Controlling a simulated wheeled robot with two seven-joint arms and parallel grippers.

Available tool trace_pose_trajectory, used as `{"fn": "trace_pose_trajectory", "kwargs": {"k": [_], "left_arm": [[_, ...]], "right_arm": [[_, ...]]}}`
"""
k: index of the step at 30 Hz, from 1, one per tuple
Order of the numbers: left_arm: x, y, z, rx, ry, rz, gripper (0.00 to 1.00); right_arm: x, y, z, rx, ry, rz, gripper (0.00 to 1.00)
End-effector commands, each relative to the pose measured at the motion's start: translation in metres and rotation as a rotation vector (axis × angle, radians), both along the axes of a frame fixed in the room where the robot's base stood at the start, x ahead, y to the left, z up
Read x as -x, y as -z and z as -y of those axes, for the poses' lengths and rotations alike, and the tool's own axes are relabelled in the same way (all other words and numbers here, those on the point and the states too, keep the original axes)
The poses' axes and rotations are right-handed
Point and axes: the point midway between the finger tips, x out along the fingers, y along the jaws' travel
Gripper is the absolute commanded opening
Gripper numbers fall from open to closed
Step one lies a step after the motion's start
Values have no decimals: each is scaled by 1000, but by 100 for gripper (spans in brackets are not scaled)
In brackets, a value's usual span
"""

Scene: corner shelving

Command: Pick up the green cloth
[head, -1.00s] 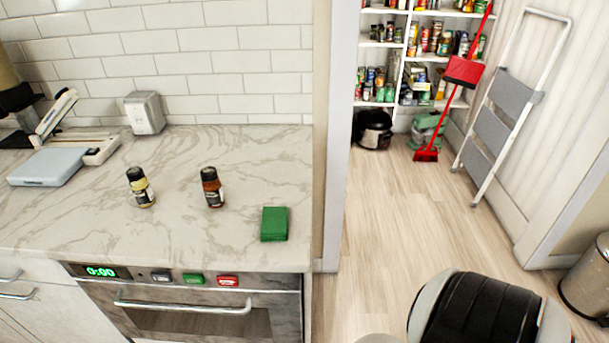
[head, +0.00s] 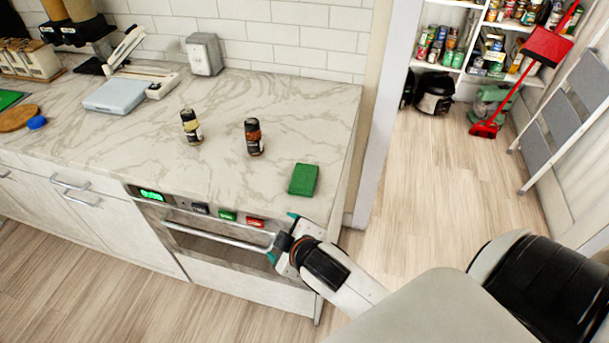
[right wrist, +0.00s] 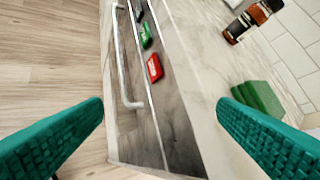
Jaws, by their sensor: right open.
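The green cloth (head: 303,179), a small folded block, lies on the marble counter near its front right corner. It also shows in the right wrist view (right wrist: 259,98), at the right, partly behind one of the fingers. My right gripper (head: 283,237) is open and empty, in front of the oven's right end, below and nearer than the cloth. In the right wrist view its two teal fingers (right wrist: 162,120) are wide apart, with the oven front and counter edge between them. My left gripper is out of view.
Two spice jars, one yellowish (head: 191,127) and one reddish-brown (head: 254,138), stand left of the cloth on the counter (head: 230,100). The oven handle (head: 218,236) sticks out below the counter edge. A blue-grey scale (head: 121,95) lies further left. The counter around the cloth is clear.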

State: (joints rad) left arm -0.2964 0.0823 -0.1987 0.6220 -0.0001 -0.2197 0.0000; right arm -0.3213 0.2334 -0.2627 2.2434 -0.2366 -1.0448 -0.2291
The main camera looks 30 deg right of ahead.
Motion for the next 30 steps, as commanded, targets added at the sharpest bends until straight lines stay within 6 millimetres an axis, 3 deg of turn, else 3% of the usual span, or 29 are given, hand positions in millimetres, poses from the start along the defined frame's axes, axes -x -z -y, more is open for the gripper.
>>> {"fn": "trace_pose_trajectory", "kwargs": {"k": [1, 8, 12, 15, 18, 20, 22, 23, 26, 30], "left_arm": [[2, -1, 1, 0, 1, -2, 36], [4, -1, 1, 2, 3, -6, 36], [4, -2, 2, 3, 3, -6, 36], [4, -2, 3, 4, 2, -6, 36], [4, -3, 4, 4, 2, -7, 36], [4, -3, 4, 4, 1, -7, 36], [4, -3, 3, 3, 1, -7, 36], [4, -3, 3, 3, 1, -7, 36], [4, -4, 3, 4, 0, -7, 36], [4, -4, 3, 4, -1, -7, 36]], "right_arm": [[-17, -21, -4, 54, -50, 86, 82], [-80, -107, -36, 378, -313, 509, 82], [-105, -177, -78, 717, -540, 874, 82], [-103, -223, -122, 1066, -750, 1199, 82], [-87, -238, -163, 1463, -986, 1525, 82], [-76, -231, -177, 1704, -1139, 1701, 82], [-68, -211, -179, 1975, -1340, 1885, 82], [-67, -199, -174, -2011, 1386, -1883, 82], [-72, -160, -134, -1677, 1285, -1493, 82], [-91, -130, -35, -1234, 1245, -1072, 82]]}}
